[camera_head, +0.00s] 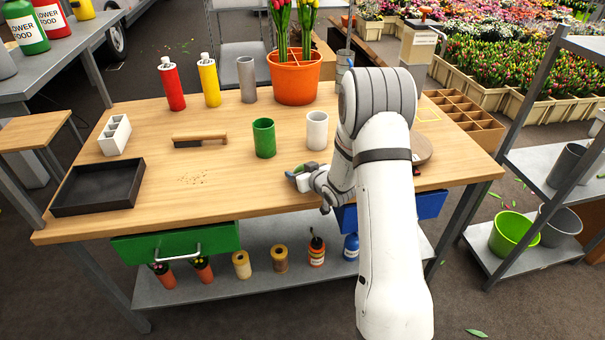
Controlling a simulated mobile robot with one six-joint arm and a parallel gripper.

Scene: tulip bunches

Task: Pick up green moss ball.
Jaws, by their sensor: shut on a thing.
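My gripper (299,175) is at the front middle of the wooden table, low over the tabletop near its front edge. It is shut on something. A small green patch, which fits the green moss ball (297,170), shows at the fingers; most of it is hidden by the gripper. I cannot tell whether it touches the table. No other moss ball shows on the tabletop.
A green cup (264,138) and a white cup (317,130) stand behind my gripper. A brush (200,139), black tray (98,187) and white divided holder (115,135) are left. A green drawer (176,243) and a blue drawer (432,204) stick out in front.

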